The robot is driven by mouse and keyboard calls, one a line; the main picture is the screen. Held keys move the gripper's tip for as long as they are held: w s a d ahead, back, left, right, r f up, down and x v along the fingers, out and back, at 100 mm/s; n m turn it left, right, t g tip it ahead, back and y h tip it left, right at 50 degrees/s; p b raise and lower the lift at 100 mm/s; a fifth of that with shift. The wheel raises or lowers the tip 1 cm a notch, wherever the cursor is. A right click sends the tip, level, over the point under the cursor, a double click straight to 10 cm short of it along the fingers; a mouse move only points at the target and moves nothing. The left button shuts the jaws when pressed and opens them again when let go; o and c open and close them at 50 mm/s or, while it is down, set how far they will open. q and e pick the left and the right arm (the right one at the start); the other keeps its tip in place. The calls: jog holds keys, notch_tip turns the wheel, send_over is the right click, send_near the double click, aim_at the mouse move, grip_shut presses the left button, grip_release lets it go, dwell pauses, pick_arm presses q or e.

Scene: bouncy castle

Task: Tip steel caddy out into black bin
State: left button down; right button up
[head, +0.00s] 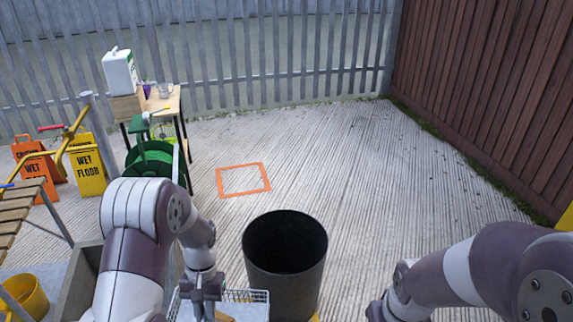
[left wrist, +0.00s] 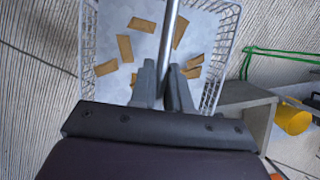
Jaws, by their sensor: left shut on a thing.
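The steel caddy (head: 262,296) is a wire basket with a light-coloured bottom, just left of the black bin at the lower edge of the head view. In the left wrist view the caddy (left wrist: 88,50) holds several flat tan pieces (left wrist: 142,24). My left gripper (left wrist: 166,72) is shut on the caddy's steel handle bar (left wrist: 172,25), which runs across above the basket. The black bin (head: 297,287) stands upright and open; its dark inside looks empty, but its bottom is hidden. My right arm shows at the lower right, with its fingers out of view.
An orange square outline (head: 263,169) marks the concrete behind the bin. A grey trough-like box (head: 88,262) is left of my left arm. The middle floor is clear.

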pick_arm(q)
jog(key=m, duration=0.1)
jog(key=m+y, duration=0.1)
jog(key=m, duration=0.1)
jog(key=m+y, duration=0.1)
jog(key=m, duration=0.1)
jog(key=shift+w, duration=0.25)
